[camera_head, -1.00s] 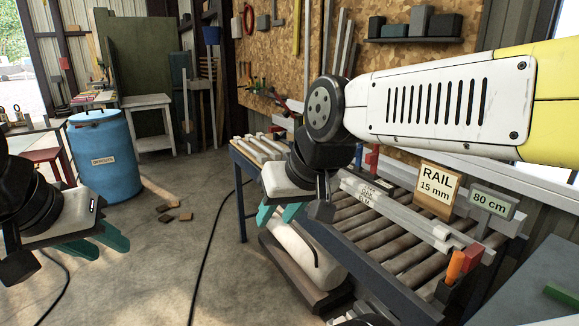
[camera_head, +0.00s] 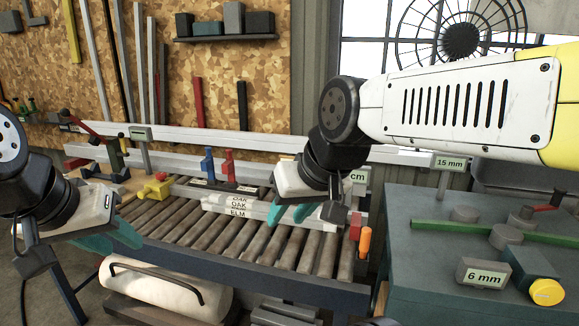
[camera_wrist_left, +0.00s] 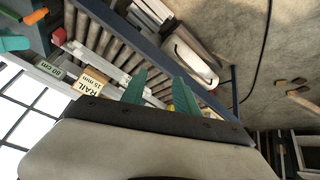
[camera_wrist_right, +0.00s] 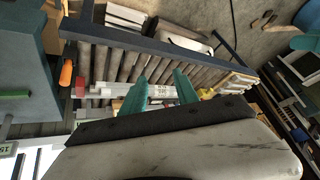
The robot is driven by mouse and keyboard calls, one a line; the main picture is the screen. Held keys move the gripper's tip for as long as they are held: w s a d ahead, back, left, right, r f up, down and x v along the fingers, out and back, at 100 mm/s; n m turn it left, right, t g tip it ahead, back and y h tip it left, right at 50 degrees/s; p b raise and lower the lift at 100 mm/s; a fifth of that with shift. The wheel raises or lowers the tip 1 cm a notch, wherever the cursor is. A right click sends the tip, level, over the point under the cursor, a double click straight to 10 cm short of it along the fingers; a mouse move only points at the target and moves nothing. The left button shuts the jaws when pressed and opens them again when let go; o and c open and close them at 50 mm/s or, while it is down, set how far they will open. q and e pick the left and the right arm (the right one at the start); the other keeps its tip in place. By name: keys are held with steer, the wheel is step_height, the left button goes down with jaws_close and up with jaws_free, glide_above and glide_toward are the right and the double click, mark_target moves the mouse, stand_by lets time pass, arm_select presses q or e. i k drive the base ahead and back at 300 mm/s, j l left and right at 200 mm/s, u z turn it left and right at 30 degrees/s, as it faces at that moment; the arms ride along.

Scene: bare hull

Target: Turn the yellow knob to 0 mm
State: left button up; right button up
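The yellow knob (camera_head: 547,292) is a round disc at the lower right of the head view, on the front of a grey-green bench unit. A sign reading 6 mm (camera_head: 483,273) stands just left of it. My right gripper (camera_head: 291,213) is open and empty over the roller table, well to the left of the knob. Its two teal fingers show apart in the right wrist view (camera_wrist_right: 160,92). My left gripper (camera_head: 110,240) is open and empty at the left, near the roller table; its fingers show apart in the left wrist view (camera_wrist_left: 160,92). Neither gripper touches the knob.
The grey-green bench (camera_head: 420,235) carries a green bar (camera_head: 450,225), grey round parts and a 15 mm sign (camera_head: 450,162). My right arm crosses above the bench.

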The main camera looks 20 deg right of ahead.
mark_target(544, 292)
steer(key=i+z, duration=0.1)
steer(key=z, duration=0.35)
steer(key=i+j+z, duration=0.1)
steer(key=z, duration=0.4)
steer(key=j+z, duration=0.2)
steer(key=z, duration=0.25)
steer(key=i+j+z, duration=0.1)
steer(key=z, duration=0.35)
steer(key=j+z, duration=0.3)
steer(key=z, duration=0.2)
steer(key=i+j+z, duration=0.1)
steer(key=j+z, duration=0.7)
steer(key=z, duration=0.2)
steer(key=i+j, duration=0.05)
